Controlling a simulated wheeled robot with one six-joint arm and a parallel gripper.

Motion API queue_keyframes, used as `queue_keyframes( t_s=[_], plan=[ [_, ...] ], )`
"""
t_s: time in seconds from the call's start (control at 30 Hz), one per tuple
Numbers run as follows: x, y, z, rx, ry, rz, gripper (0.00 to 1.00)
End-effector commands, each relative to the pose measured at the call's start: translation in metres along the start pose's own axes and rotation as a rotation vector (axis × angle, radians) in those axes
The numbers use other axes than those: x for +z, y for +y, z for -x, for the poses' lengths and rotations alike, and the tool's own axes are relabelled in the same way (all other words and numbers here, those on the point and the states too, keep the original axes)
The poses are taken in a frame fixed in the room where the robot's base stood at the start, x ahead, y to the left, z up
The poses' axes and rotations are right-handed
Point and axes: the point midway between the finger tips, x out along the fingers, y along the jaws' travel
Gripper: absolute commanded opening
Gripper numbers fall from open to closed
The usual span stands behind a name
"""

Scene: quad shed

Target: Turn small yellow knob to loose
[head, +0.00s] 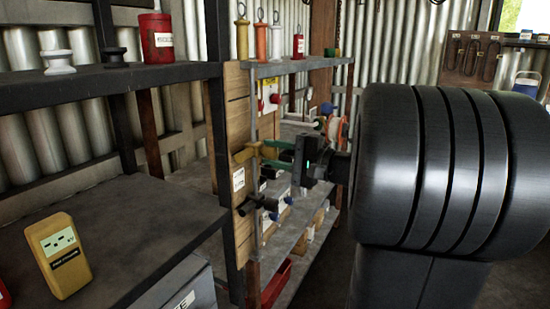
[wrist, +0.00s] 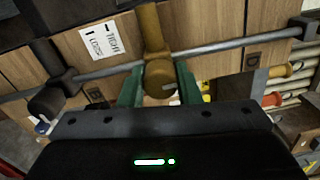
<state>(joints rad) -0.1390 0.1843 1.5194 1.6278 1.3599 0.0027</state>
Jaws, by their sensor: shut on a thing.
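The small yellow knob (wrist: 158,75) is on a wooden panel (wrist: 215,32), with a yellow stem above it and a grey rod running behind it. It also shows in the head view (head: 246,153). My gripper (wrist: 158,88) has its green fingers on either side of the knob and is shut on it. In the head view my gripper (head: 274,153) reaches the knob from the right, and its fingers partly hide it. A white label (wrist: 102,42) beside the knob bears the words tight and loose, upside down in the wrist view.
A black knob (head: 262,201) sits just below on the same panel. Shelves with bottles and tools stand behind my gripper. A yellow meter (head: 60,255) stands on the left bench (head: 140,215). A dark shelf post (head: 219,130) is close left of the panel.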

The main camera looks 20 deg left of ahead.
Motion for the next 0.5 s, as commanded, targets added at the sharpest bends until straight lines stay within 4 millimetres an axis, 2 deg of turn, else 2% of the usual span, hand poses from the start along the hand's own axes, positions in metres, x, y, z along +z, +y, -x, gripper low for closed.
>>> queue_keyframes(
  t_s=[0.33,0.37,0.43,0.47,0.5],
  plan=[
    [0.0003,-0.001,-0.0002,-0.001,-0.001,0.004,0.07],
    [0.0003,-0.001,-0.0002,-0.001,-0.001,0.004,0.34],
    [0.0003,-0.0009,-0.0001,-0.001,-0.001,0.004,0.48],
    [0.0003,-0.0008,-0.0001,-0.001,0.0,0.004,0.52],
    [0.0002,-0.0008,-0.0001,-0.001,0.0,0.004,0.52]
  ],
)
